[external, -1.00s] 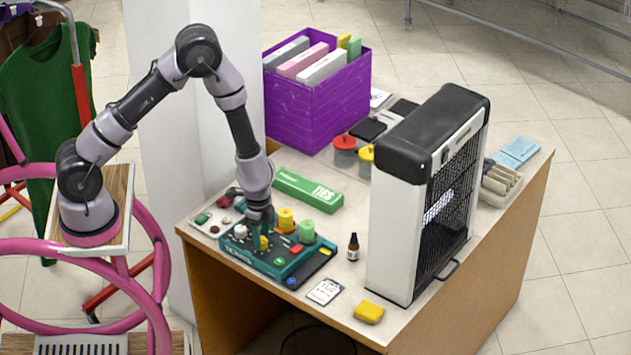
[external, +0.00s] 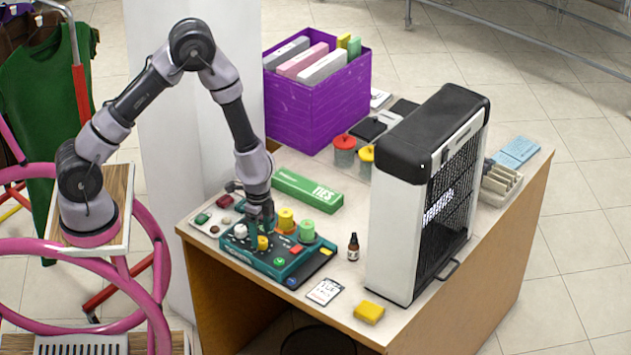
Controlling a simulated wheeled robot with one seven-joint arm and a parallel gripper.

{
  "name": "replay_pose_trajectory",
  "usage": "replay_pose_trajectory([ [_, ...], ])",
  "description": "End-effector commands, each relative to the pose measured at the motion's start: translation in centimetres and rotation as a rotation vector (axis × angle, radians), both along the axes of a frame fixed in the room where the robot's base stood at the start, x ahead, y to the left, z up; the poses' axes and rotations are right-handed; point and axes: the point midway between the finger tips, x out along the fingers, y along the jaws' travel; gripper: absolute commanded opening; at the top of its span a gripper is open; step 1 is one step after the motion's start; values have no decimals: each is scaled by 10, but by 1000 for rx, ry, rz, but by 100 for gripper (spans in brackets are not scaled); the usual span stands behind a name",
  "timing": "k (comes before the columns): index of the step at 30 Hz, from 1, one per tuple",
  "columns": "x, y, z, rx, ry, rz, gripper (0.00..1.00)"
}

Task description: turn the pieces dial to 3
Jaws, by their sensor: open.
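The teal control panel (external: 262,262) lies on the near left part of the table. It carries a white knob (external: 240,231), a yellow knob (external: 263,243), and small green, red and blue buttons. Its labels are too small to read, so I cannot tell which control is the pieces dial or where it points. My gripper (external: 262,230) is open and points down at the panel, just above or around the yellow knob. I cannot tell whether the fingers touch it, as they hide part of the panel.
Yellow (external: 286,220) and green (external: 307,231) cylinders stand close behind my gripper. A green box (external: 307,190) lies behind them. A purple bin (external: 318,108) stands at the back, and a tall black-and-white unit (external: 405,210) stands to the right. A small bottle (external: 353,247) stands beside the panel.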

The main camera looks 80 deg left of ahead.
Motion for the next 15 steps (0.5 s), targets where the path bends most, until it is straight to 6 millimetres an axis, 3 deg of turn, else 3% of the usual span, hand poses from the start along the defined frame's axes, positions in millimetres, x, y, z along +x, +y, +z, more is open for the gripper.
replay_pose_trajectory([
  [9, -1, -1, 65, 0, -4, 1, 72],
  [15, -2, -2, 84, -1, -1, 1, 72],
])
